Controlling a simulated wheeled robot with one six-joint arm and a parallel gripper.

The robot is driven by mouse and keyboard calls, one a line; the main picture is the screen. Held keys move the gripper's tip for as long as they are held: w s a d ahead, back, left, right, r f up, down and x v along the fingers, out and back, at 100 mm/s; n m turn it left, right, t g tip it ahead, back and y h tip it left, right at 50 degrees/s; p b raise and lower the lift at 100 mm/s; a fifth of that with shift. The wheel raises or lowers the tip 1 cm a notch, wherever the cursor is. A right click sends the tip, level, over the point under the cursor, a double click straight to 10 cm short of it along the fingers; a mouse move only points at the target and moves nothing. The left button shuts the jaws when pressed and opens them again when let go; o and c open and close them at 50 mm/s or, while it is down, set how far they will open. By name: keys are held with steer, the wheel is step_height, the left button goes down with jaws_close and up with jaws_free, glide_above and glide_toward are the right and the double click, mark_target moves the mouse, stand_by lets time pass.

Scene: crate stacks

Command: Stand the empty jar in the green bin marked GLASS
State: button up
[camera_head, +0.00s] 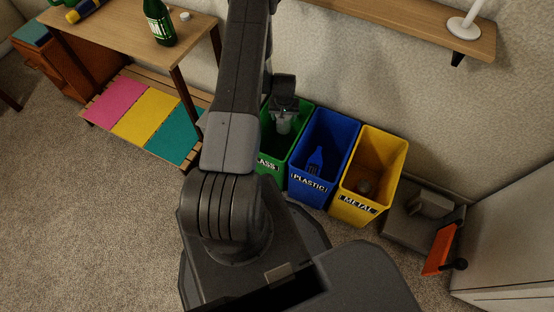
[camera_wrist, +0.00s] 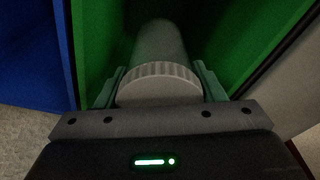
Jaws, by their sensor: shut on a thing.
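The green bin (camera_head: 298,146) marked GLASS stands against the wall at the left of a row of bins, partly hidden by my arm in the head view. Its green inner wall (camera_wrist: 225,35) fills much of the wrist view. My gripper (camera_head: 284,112) is over the bin's opening and points down into it. In the wrist view my gripper (camera_wrist: 160,88) is shut on the jar (camera_wrist: 158,85), with a finger on each side of its ribbed pale lid. The jar (camera_head: 284,125) hangs within the green bin. Its lower end is dark, and I cannot tell whether it touches the floor.
The blue PLASTIC bin (camera_head: 325,134) stands beside the green one and holds a blue bottle (camera_head: 316,160). The yellow METAL bin (camera_head: 382,148) holds a dark item. A table (camera_head: 110,35) with a green bottle (camera_head: 159,22) stands at upper left. A shelf (camera_head: 420,22) is above the bins.

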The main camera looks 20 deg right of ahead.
step_height(320, 180, down, 20)
steer(key=w+b, duration=0.1)
steer(key=b, duration=1.1)
steer(key=shift+f, duration=0.25)
steer(key=shift+w, duration=0.1)
steer(key=shift+f+b, duration=0.45)
steer(key=shift+b, duration=0.1)
steer(key=shift+f, duration=0.2)
steer(key=o, duration=1.1)
steer(key=shift+r, duration=0.1)
